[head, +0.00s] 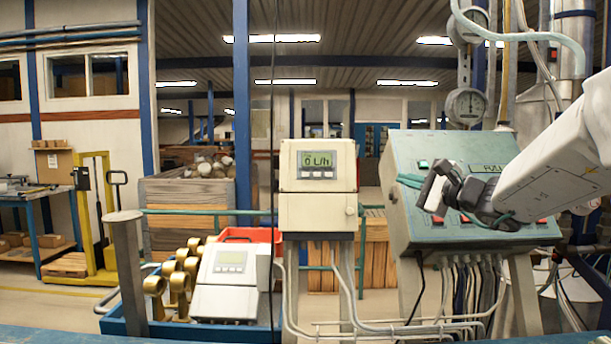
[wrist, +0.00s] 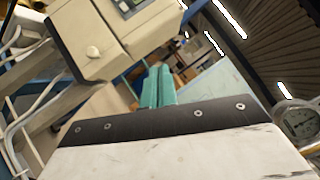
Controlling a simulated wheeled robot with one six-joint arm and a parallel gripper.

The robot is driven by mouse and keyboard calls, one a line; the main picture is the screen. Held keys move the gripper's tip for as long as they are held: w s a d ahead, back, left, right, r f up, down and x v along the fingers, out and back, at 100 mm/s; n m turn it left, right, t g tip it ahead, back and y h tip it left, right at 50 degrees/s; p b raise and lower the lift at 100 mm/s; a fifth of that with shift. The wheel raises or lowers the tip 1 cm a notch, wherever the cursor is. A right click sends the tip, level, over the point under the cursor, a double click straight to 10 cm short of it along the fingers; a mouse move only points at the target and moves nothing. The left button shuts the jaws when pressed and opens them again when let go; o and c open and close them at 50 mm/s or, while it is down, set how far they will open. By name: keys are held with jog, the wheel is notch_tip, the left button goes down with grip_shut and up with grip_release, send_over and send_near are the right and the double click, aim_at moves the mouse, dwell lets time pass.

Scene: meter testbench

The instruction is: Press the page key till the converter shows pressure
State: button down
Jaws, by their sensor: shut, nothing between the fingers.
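The converter (head: 318,185) is a cream box at the centre of the head view. Its green display (head: 318,159) reads "0 L/h". A row of small grey keys (head: 318,173) sits right under the display; their labels are too small to read. My gripper (head: 436,188) is to the right of the converter, apart from it, in front of a green panel. In the wrist view the teal fingers (wrist: 158,86) are together with nothing between them. The converter (wrist: 95,50) fills the upper left there, tilted, with its display partly cut off by the top edge.
The green control panel (head: 405,158) with buttons stands close behind my gripper. A blue tray (head: 128,326) at lower left holds brass fittings (head: 180,280) and a grey-white unit with a blank-looking display (head: 230,285). Grey cables (head: 345,290) run below the converter. Gauges (head: 466,106) hang at upper right.

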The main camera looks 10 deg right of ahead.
aim_at(305, 174)
jog(key=w+a+r+n+g+y, duration=0.1)
jog(key=a+n, duration=0.4)
jog(key=a, duration=0.6)
jog(key=a+r+n+g, duration=0.1)
jog(key=a+r+n, duration=0.2)
jog(key=a, duration=0.9)
jog(key=n, duration=0.2)
jog(key=shift+w+n+y, duration=0.35)
jog(key=shift+n+y, duration=0.05)
jog(key=shift+w+d+f, duration=0.35)
jog(key=shift+w+f, duration=0.15)
jog(key=shift+w, duration=0.85)
jog(key=shift+w+d+f, duration=0.35)
jog(key=shift+w+f, duration=0.1)
jog(key=shift+w, duration=0.95)
jog(key=shift+w+d+f, duration=0.35)
jog(key=shift+w+f, duration=0.15)
jog(key=shift+w, duration=0.85)
jog(key=shift+w, duration=0.1)
jog(key=shift+w+d+f, duration=0.1)
jog(key=shift+w, duration=0.15)
